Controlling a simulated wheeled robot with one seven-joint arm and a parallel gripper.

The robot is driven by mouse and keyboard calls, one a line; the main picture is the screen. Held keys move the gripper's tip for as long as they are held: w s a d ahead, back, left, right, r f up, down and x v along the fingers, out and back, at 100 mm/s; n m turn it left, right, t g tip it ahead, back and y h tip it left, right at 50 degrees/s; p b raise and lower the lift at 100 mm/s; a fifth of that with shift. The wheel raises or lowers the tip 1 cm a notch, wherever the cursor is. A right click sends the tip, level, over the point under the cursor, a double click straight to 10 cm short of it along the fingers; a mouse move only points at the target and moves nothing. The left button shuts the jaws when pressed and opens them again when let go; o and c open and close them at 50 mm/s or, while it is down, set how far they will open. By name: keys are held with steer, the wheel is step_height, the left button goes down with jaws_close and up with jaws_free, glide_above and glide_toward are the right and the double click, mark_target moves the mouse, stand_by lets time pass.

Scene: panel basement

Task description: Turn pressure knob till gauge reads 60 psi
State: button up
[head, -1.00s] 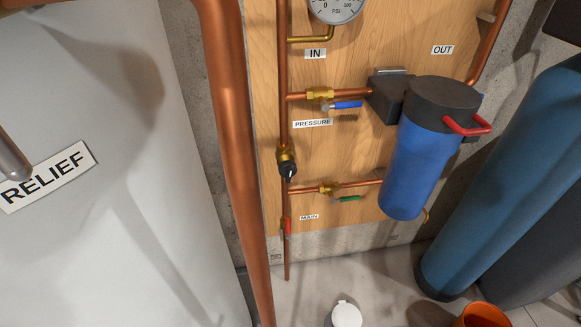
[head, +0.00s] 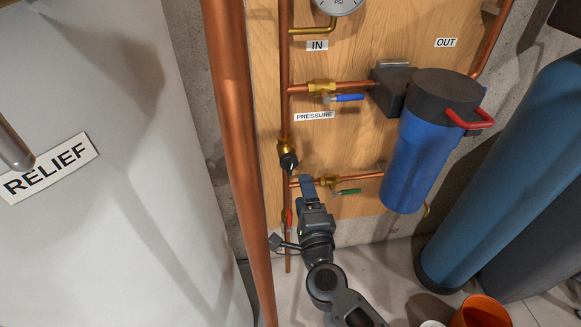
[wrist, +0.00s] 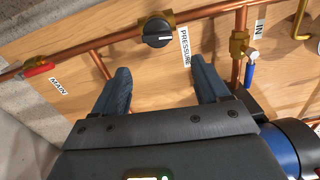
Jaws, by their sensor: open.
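The pressure knob (head: 288,161) is a black round knob with a white pointer mark, on a brass fitting of the vertical copper pipe. It also shows in the wrist view (wrist: 157,32), ahead of the fingers and between their lines. My gripper (head: 307,181) is just below the knob in the head view. In the wrist view its two fingers (wrist: 159,75) are spread with nothing between them, apart from the knob. The gauge (head: 337,6) is cut off at the top of the head view, so its needle is not visible. The PRESSURE label (head: 314,116) sits above right of the knob.
A thick copper pipe (head: 238,160) stands left of the knob. The blue-handled valve (head: 345,98), green-handled valve (head: 345,191) and red MAIN handle (wrist: 39,70) are close by. A blue filter housing (head: 422,160) is to the right. An orange bucket (head: 480,312) stands on the floor.

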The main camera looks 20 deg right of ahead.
mark_target(291, 170)
steer(key=shift+m, duration=0.7)
steer(key=shift+a+b+x, duration=0.25)
steer(key=shift+x, duration=1.4)
steer(key=shift+a+b+x, duration=0.25)
steer(key=shift+b+x, duration=0.05)
steer(key=shift+x, duration=1.3)
steer(key=shift+a+b+x, duration=0.25)
steer(key=shift+x, duration=1.4)
steer(key=shift+w, duration=0.1)
steer(key=c, duration=1)
